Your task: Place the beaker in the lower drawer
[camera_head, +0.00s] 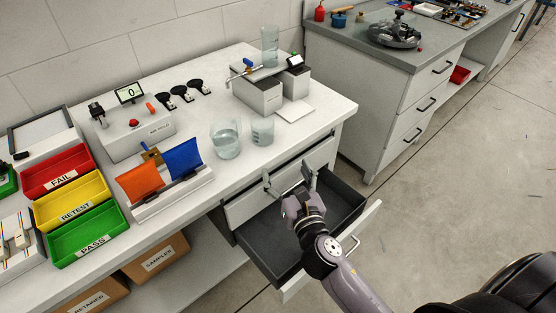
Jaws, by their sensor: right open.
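Two clear glass beakers stand upright on the white bench: a wider one (225,139) and a narrower one (262,131) to its right, near the bench's front edge. A third tall clear vessel (269,46) stands on the grey apparatus behind. The lower drawer (262,243) is pulled out, and its visible dark interior is empty. The upper drawer (246,204) above it is closed. My right gripper (288,178) is open and empty, its fingers in front of the upper drawer and its body over the open drawer. It hides part of both. My left gripper is out of view.
Red, yellow and green trays (85,202) line the bench's left side. Orange and blue panels (140,182) stand in front of a grey box (140,132) with a display. A second bench (425,60) is at the back right. The open drawer sticks out over clear floor (440,170).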

